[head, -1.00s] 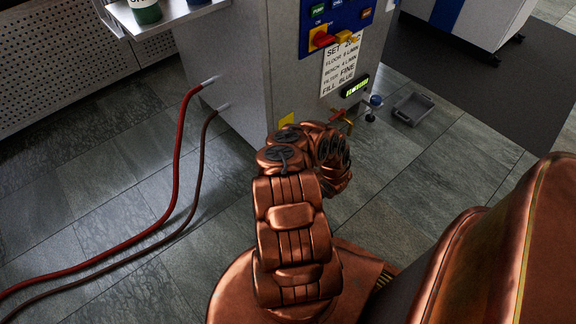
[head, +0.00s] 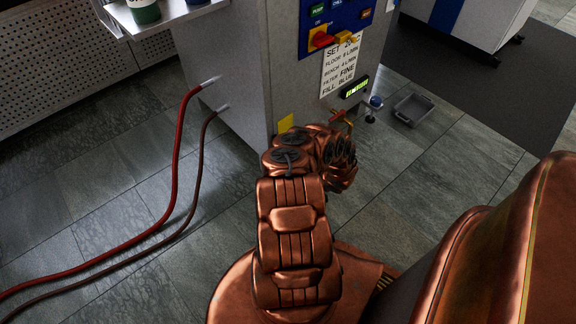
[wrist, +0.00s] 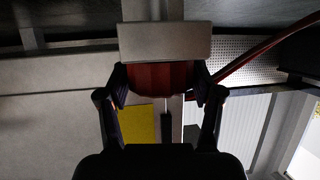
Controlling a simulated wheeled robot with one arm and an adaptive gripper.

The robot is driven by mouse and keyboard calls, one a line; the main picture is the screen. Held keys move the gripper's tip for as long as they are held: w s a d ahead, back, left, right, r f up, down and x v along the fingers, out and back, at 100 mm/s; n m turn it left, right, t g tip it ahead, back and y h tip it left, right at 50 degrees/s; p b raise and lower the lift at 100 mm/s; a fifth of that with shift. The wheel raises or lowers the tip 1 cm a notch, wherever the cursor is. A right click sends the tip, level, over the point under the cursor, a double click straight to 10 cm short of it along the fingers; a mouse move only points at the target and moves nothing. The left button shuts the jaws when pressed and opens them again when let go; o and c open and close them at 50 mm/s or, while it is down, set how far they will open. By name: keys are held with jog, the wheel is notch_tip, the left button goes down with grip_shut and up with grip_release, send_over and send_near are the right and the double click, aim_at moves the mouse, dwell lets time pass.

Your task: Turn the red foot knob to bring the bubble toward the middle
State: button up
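A red knob (wrist: 160,76) lies between the two fingers of my gripper (wrist: 161,88) in the wrist view. The fingers sit against its left and right sides and appear to touch it. A pale grey block (wrist: 164,41) is just above the knob in the picture, and a narrow bar runs below it. In the head view my arm hides the knob and the gripper. A small dark holder with a lit yellow-green strip (head: 356,89) is on the grey cabinet (head: 232,60); it may be the level. I cannot make out a bubble in it.
A yellow label (head: 285,124) is low on the cabinet and shows in the wrist view (wrist: 138,124). Brass-and-red fittings (head: 342,117) and a blue-topped part (head: 376,102) stand right of my wrist.

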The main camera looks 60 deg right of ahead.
jog(key=o, duration=0.3)
jog(key=shift+s, duration=0.1)
jog(key=v, duration=1.2)
dwell(0.6)
